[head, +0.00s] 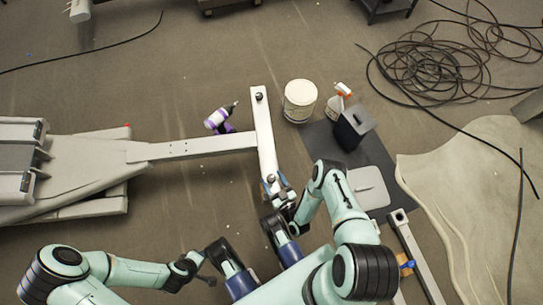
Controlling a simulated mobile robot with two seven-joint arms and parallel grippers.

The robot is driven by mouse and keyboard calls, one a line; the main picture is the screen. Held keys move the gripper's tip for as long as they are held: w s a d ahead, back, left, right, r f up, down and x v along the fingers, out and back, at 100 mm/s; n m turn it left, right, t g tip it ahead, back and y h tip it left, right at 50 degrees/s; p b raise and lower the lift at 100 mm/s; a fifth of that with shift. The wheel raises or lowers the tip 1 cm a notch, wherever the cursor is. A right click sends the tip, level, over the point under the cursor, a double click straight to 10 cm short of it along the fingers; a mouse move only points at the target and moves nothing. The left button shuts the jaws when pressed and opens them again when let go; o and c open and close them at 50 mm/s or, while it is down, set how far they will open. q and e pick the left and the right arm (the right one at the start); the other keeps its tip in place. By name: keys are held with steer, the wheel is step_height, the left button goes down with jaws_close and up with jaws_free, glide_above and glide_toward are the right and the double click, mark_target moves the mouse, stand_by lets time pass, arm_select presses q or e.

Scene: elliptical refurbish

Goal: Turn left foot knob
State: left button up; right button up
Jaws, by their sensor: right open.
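The elliptical's white foot crossbar (264,130) lies across the end of a long beam (190,147). A small dark knob (259,97) sits on its far end. The near end is partly covered by my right gripper (272,185), which is open and right at that end. A knob there cannot be made out clearly, and contact cannot be told. My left gripper (208,280) is low in the view, apart from the crossbar, and its jaws are too small to read.
A purple drill (218,118) lies left of the crossbar. A white bucket (299,100), spray bottle (337,100) and black box (352,127) stand to its right. A coiled cable (430,75) lies at the upper right. Floor below the beam is clear.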

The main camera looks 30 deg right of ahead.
steer(key=c, duration=1.1)
steer(key=shift+o, duration=0.2)
steer(key=shift+n+y, duration=0.4)
steer(key=shift+y, duration=0.3)
